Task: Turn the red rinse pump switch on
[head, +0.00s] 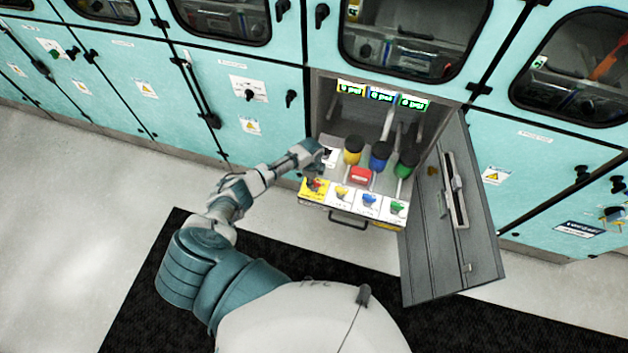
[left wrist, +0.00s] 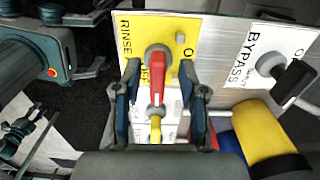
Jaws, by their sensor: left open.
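The red rinse pump switch (left wrist: 158,75) sits on a yellow label plate (left wrist: 195,32) marked RINSE, with part of OFF readable beside the handle. In the head view the yellow plate (head: 312,191) is at the left end of the drawer front, with the switch small on it. My left gripper (left wrist: 160,72) is open, its two fingers on either side of the red handle. I cannot tell whether either finger touches it. In the head view the left gripper (head: 322,160) is over the left side of the drawer. My right gripper is not in view.
A bypass switch (left wrist: 285,75) with a black handle is beside the yellow plate.

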